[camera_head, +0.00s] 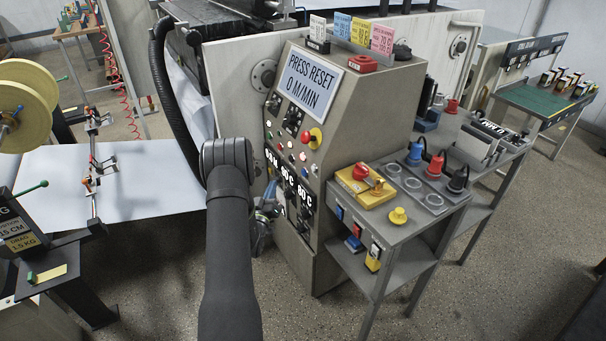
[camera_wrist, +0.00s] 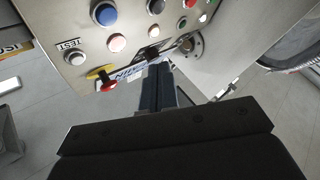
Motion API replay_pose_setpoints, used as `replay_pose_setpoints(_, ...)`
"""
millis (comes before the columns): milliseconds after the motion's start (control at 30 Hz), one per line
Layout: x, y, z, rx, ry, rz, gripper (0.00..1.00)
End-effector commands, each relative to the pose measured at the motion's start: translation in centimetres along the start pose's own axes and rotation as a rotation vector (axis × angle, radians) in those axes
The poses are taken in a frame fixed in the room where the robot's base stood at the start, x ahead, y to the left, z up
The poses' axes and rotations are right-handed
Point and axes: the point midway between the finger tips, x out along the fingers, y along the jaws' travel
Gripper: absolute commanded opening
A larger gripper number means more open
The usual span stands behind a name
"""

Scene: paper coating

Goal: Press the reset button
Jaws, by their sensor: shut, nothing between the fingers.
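The grey control console (camera_head: 345,120) stands in the middle of the head view. Its screen (camera_head: 310,80) reads "PRESS RESET 0 M/MIN". Its sloped panel carries several small buttons and a red knob on yellow (camera_head: 313,137). In the wrist view the panel shows a blue button (camera_wrist: 104,13), a pale button (camera_wrist: 116,42), a red button (camera_wrist: 189,3) and a "TEST" label (camera_wrist: 70,44). I cannot read which button is reset. My gripper (camera_wrist: 155,75) is shut and empty, its fingertips close to the panel; I cannot tell whether they touch. In the head view it is mostly hidden behind my arm.
A side table (camera_head: 400,235) to the console's right holds a yellow box (camera_head: 366,186) and several coloured plugs. A black hose (camera_head: 160,95) hangs left of the console. A white paper sheet (camera_head: 150,185) spreads at the left, near a yellow roll (camera_head: 25,100).

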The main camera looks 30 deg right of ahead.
Motion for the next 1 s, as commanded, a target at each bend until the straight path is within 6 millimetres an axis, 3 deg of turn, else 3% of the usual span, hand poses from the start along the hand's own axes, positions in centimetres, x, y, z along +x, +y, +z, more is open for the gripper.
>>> replay_pose_setpoints(267, 1.0, 0.7, 0.7, 0.0, 0.0, 0.001, 0.0)
replay_pose_setpoints(733, 5.3, 3.8, 3.8, 0.001, 0.001, 0.0, 0.0)
replay_pose_setpoints(1000, 6.1, 4.4, 4.4, 0.001, 0.0, -0.002, 0.0)
